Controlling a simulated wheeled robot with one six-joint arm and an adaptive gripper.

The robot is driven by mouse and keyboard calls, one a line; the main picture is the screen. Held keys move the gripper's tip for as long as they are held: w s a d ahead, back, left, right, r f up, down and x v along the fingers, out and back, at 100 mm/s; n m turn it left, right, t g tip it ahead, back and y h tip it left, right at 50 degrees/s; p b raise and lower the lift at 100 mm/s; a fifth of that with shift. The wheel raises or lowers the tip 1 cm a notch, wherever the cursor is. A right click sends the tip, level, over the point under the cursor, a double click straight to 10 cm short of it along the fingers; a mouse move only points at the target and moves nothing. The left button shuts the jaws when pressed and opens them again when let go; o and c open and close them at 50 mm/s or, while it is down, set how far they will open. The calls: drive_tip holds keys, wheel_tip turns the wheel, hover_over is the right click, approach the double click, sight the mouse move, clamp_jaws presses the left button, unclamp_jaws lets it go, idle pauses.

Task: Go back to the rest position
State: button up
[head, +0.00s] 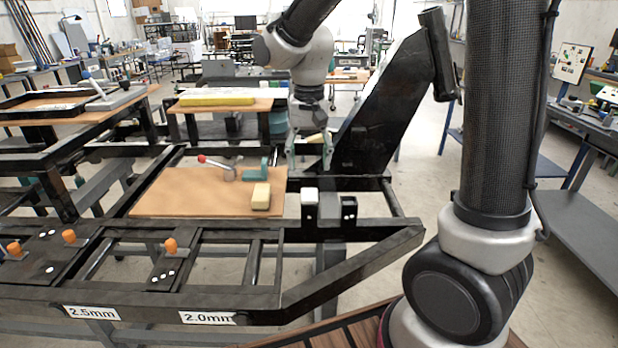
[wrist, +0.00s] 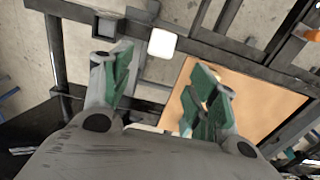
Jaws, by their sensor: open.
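My gripper (head: 310,158) hangs with its fingers down above the black frame, just right of the wooden board. Its green-padded fingers are apart, and nothing is held between them. In the wrist view the gripper (wrist: 158,90) is also open, with the white block (wrist: 163,43) beyond the gap between its fingertips. In the head view the white block (head: 309,196) sits on a post of the frame, below my gripper. A black socket (head: 348,208) stands to its right.
The wooden board (head: 165,192) carries a cream block (head: 261,196), a green bracket (head: 257,169) and a red-tipped lever (head: 215,163). A black slanted column (head: 392,95) stands close right of my gripper. Orange knobs (head: 170,245) sit along the front rail.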

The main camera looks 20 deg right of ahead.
drive_tip(key=s+d+r+n+t, duration=0.1)
drive_tip(key=s+d+r+t, duration=0.1)
drive_tip(key=s+d+r, duration=0.2)
drive_tip(key=s+d+r+n+t, duration=0.2)
drive_tip(key=s+d+r, duration=0.2)
drive_tip(key=s+d, duration=0.6)
drive_tip(key=s, duration=0.5)
drive_tip(key=shift+s+d+n, duration=0.3)
drive_tip(key=shift+s, duration=0.05)
drive_tip(key=shift+o, duration=0.2)
